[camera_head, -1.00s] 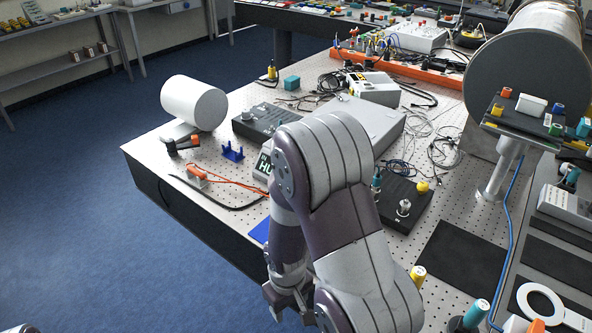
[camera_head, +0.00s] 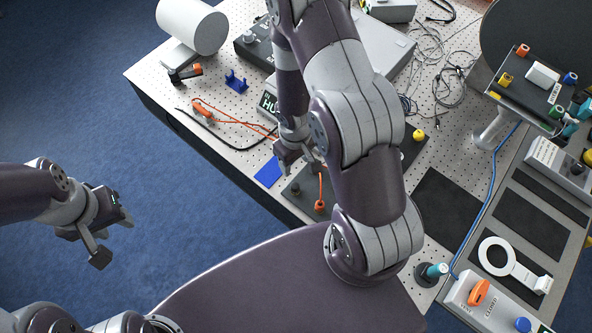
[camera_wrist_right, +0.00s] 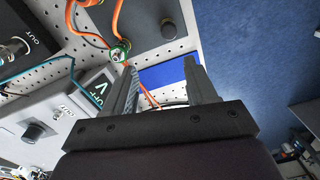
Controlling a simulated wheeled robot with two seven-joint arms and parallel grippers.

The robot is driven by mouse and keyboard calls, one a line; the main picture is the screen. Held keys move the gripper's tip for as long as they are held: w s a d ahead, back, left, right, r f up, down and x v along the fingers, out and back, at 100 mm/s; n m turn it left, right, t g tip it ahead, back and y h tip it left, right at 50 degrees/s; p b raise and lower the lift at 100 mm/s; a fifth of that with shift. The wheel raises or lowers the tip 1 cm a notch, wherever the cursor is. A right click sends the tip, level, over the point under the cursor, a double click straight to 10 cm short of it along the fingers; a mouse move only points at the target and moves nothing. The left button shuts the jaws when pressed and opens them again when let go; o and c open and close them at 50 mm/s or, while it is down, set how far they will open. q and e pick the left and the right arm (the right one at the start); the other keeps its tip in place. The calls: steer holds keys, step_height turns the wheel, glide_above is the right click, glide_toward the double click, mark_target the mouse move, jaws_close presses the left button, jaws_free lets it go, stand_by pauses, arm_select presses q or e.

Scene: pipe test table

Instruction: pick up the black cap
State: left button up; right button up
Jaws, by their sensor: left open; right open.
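I cannot make out a clear black cap in these views. My right gripper (camera_head: 299,165) hangs over the table's front edge in the head view, partly hidden by my own arm. In the right wrist view the two fingers of my right gripper (camera_wrist_right: 160,72) are apart with nothing held between them. A blue pad (camera_wrist_right: 168,75) and an orange cable (camera_wrist_right: 147,97) show behind the fingers. My left gripper (camera_head: 113,236) is open and empty over the blue floor, left of and away from the table.
A dark plate with an orange-tipped lead (camera_head: 320,207) lies below my right gripper. A blue pad (camera_head: 268,172) lies beside it. A grey box with an orange lever (camera_head: 479,291) stands at the lower right. Cables cross the perforated tabletop.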

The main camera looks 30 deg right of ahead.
mark_target(294, 185)
steer(key=s+a+f+b, duration=0.2)
steer(key=s+f, duration=0.1)
steer(key=shift+s+f, duration=0.2)
steer(key=shift+f, duration=0.05)
steer(key=f+b, duration=0.1)
steer(key=f, duration=0.1)
steer(key=w+f+b, duration=0.1)
steer(key=d+f+b, duration=0.1)
steer(key=f, duration=0.1)
steer(key=shift+w+f, duration=0.3)
steer(key=shift+w, duration=0.1)
steer(key=shift+s+a+r, duration=0.3)
steer(key=shift+s+r, duration=0.05)
steer(key=shift+s, duration=0.2)
steer(key=c, duration=0.3)
arm_select(q)
step_height(294, 185, down, 7)
steer(key=s+a, duration=0.1)
steer(key=s, duration=0.1)
steer(key=shift+s+a, duration=0.15)
steer(key=shift+a, duration=0.1)
arm_select(e)
steer(key=shift+w, duration=0.2)
jaws_close()
